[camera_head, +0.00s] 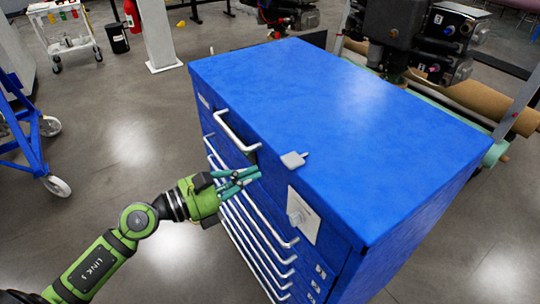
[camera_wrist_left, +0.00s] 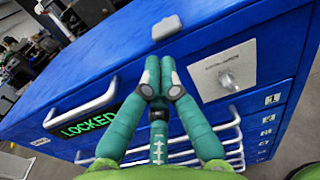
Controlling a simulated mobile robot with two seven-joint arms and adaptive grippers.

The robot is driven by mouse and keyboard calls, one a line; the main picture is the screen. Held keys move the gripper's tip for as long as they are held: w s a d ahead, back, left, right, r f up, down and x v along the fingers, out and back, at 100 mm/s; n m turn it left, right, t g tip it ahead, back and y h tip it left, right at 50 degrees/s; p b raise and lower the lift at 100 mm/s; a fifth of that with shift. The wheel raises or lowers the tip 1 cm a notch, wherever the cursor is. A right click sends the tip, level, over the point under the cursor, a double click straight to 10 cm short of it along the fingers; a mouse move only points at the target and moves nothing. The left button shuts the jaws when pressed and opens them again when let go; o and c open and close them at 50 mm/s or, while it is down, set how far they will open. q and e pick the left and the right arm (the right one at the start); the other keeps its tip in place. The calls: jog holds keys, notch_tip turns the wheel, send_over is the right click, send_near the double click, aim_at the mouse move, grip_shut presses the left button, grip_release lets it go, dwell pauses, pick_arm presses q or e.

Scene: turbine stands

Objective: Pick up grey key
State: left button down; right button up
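The grey key (camera_head: 294,159) is a small grey, flat-looking piece on the blue cabinet's top, at the front edge. It also shows in the left wrist view (camera_wrist_left: 166,27), above my fingertips. My left gripper (camera_head: 259,173) is in front of the cabinet's drawer face, lower than the key and left of it in the head view. Its teal fingers (camera_wrist_left: 160,68) come together at the tips with nothing seen between them. The gripper is apart from the key. My right gripper is in neither view.
A blue wheeled frame (camera_head: 30,140) stands left; open floor lies between.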

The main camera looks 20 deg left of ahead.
aim_at(282, 160)
pick_arm(q)
jog(key=p+x, duration=0.2)
jog(key=x, duration=0.2)
jog(key=shift+w+r, duration=0.15)
jog(key=shift+r, duration=0.05)
jog(key=shift+w+d+f, duration=0.2)
jog(key=shift+w+d, duration=0.15)
jog(key=shift+d, duration=0.1)
jog(key=shift+p+x, duration=0.55)
jog(key=shift+x, duration=0.3)
jog(key=shift+s+r, duration=0.15)
jog(key=shift+r, duration=0.1)
jog(key=shift+a, duration=0.1)
